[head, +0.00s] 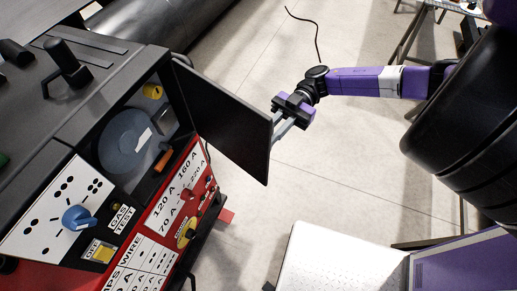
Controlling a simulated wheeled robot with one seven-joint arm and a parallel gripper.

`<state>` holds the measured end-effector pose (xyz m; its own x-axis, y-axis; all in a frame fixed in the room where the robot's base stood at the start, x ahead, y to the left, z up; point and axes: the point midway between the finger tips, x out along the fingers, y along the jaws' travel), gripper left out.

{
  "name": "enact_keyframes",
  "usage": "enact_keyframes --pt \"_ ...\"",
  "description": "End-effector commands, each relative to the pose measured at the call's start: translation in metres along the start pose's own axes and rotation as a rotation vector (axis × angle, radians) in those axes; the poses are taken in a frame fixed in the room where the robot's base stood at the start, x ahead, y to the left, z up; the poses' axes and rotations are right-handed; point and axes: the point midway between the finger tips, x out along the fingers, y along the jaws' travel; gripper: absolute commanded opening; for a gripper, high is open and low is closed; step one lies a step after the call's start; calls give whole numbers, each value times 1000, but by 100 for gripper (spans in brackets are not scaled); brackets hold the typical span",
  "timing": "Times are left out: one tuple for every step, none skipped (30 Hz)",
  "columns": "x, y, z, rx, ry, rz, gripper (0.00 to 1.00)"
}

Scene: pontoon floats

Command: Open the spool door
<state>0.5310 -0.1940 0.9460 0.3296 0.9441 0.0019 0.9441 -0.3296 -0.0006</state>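The spool door (222,120) is a flat black panel on the welding machine at the left of the head view. It stands swung out from the machine, hinged near the compartment's right side. The open compartment shows a grey wire spool (135,143). My gripper (278,132), at the end of my purple arm, is at the door's outer right edge. Its fingertips are partly hidden by the door, so I cannot tell whether they touch or grip it.
A white-topped table (340,262) stands at the bottom right. The concrete floor (350,155) right of the door is mostly clear. A thin black cable (316,35) lies at the top.

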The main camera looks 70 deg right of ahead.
Motion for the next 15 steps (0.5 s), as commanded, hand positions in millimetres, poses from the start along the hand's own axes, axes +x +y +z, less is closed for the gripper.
enact_keyframes --pt "-7 3 4 2 -6 6 0" --pt "-10 3 3 1 -5 7 0" --pt "-13 4 3 1 -5 6 0" --pt "-15 4 3 1 -5 6 0" --pt "-17 5 3 1 -5 6 0" --pt "-19 5 3 1 -5 7 0" --pt "-21 6 3 1 -5 7 0" --pt "-22 6 2 1 -5 8 0" --pt "-23 7 2 1 -5 8 0" --pt "-24 7 2 1 -5 8 0" --pt "-24 7 2 1 -5 8 0" --pt "-25 7 2 1 -5 8 0" --pt "-25 7 2 1 -5 8 0" --pt "-26 7 2 2 -5 8 0" --pt "-26 7 2 2 -5 9 0"
